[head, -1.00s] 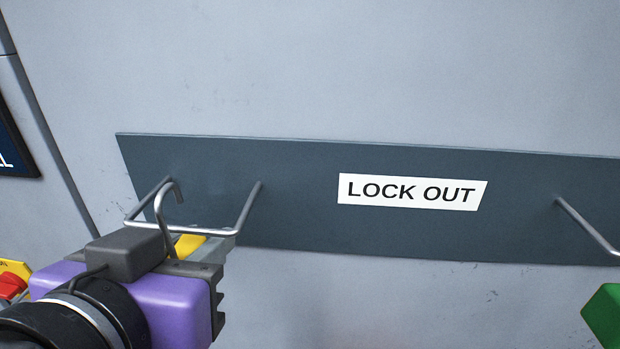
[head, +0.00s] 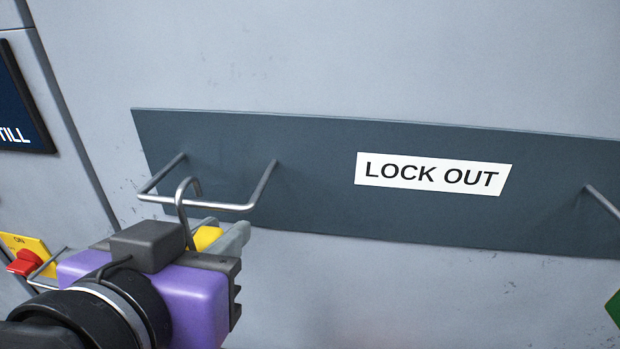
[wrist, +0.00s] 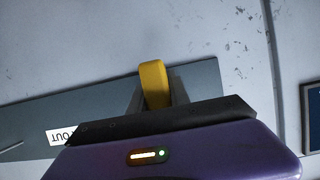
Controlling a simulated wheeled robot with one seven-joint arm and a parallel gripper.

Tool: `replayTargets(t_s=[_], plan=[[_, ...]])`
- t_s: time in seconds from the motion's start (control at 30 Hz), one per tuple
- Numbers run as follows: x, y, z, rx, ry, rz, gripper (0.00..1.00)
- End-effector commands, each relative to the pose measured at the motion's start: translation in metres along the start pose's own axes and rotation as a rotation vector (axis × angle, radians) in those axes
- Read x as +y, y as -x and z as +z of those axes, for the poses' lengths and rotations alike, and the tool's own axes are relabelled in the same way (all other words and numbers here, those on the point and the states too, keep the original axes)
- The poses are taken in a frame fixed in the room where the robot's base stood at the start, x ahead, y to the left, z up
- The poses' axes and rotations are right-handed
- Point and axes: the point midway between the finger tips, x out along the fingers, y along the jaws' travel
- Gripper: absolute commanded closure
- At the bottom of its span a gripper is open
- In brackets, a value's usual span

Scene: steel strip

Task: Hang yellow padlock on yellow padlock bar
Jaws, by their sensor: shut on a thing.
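The yellow padlock (head: 207,238) is held in my gripper (head: 222,238), with its body mostly hidden behind the gripper's purple housing in the head view. Its grey open-ended shackle (head: 180,212) stands up and overlaps the front rod of the left wire bar (head: 225,206). The shackle's long leg crosses in front of the rod, and its free tip shows just above the rod. I cannot tell whether it hooks around the rod or touches it. The wrist view shows the yellow body (wrist: 153,84) between the two grey fingers. The bar is plain grey, with no yellow visible.
The bar juts from a dark panel (head: 320,215) with a "LOCK OUT" label (head: 433,174). Another bar (head: 604,202) is at the right, with a green object (head: 614,308) below. A yellow plate with a red knob (head: 25,263) is at lower left. The wall above is clear.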

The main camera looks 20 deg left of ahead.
Motion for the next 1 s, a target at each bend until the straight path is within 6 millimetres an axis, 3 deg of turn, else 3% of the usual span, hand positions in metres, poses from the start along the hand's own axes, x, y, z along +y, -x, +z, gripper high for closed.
replayTargets(t_s=[0.6, 0.63, 0.73, 1.0], plan=[[0.000, -0.005, 0.011, 0.000, 0.000, 0.000, 1.00], [0.000, -0.005, 0.011, 0.001, 0.000, 0.000, 0.74], [0.000, -0.004, 0.011, 0.000, 0.000, 0.000, 0.54], [0.000, -0.004, 0.011, -0.001, 0.000, 0.000, 0.52]])
